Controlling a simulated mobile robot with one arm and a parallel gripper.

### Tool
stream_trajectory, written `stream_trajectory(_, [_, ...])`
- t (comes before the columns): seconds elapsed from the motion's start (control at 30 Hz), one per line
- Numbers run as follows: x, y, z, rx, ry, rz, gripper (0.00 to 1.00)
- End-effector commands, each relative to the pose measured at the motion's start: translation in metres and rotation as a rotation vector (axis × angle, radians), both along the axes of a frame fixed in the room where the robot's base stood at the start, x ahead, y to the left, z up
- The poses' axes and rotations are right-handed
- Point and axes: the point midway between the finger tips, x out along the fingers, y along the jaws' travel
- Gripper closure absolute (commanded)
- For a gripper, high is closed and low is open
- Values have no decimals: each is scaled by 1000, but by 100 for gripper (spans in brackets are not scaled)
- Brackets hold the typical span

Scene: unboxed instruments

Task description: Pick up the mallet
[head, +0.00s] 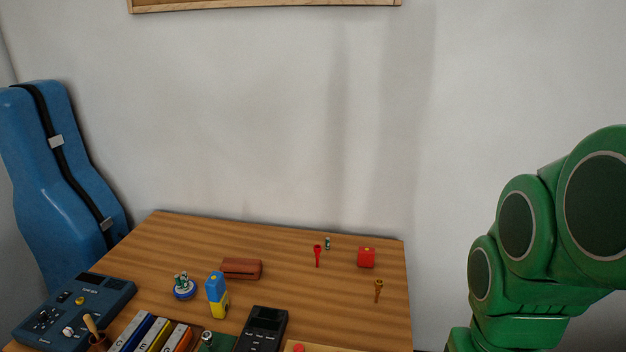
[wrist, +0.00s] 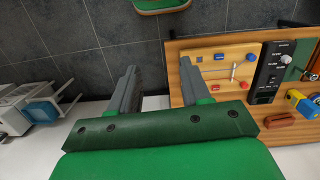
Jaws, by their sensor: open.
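No mallet shows clearly. In the head view, a wooden stick (head: 90,324) stands up from a small dark brown piece at the table's front left; I cannot tell whether it is the mallet's handle. In the wrist view, a thin stick (wrist: 234,71) lies on a light wooden board (wrist: 206,75) among small red and blue pieces; it is too small to identify. My gripper (wrist: 158,67) is open and empty.
The wooden table (head: 330,310) also holds a black device (head: 262,329), a blue-yellow block (head: 216,296), a brown block (head: 241,268), a blue console (head: 75,308) and a red cube (head: 366,257). A blue instrument case (head: 50,170) stands left.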

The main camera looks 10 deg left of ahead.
Motion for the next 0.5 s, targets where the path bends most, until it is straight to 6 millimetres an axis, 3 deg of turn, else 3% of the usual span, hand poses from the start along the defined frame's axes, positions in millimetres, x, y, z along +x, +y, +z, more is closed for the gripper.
stream_trajectory(0.33, [64,22,-1,-17,-120,107,53])
stream_trajectory(0.5, [118,56,-2,-12,-232,205,53])
